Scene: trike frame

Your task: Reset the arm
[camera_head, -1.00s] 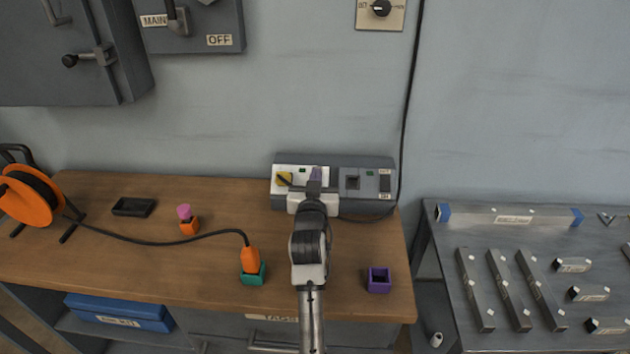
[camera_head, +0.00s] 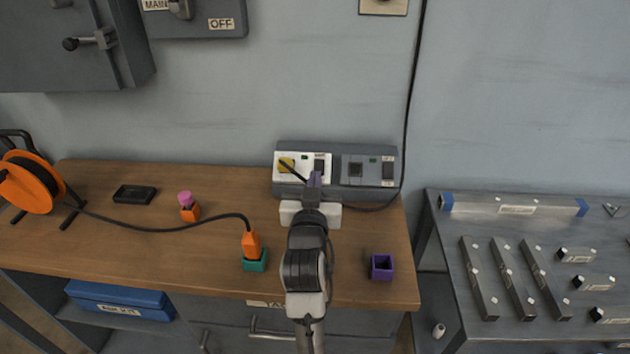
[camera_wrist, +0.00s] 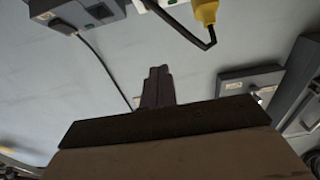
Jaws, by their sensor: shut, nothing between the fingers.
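My gripper (camera_head: 314,180) is in front of the grey power box (camera_head: 335,150) at the back of the wooden bench, seen from behind in the head view. Its two dark purple fingers are together with nothing between them; they also show shut in the wrist view (camera_wrist: 158,87). My arm reaches up from the bottom of the head view and hides part of the bench. The yellow plug (camera_head: 286,165) sits in the box's left white panel with a black cord; it also shows in the wrist view (camera_wrist: 205,12), apart from the fingers.
An orange plug (camera_head: 251,243) stands in a teal holder (camera_head: 254,264). A pink-topped piece (camera_head: 185,198) is in an orange holder (camera_head: 190,213). The purple holder (camera_head: 382,267) looks empty. A cable reel (camera_head: 32,182) stands left; a metal table (camera_head: 520,260) with bars stands right.

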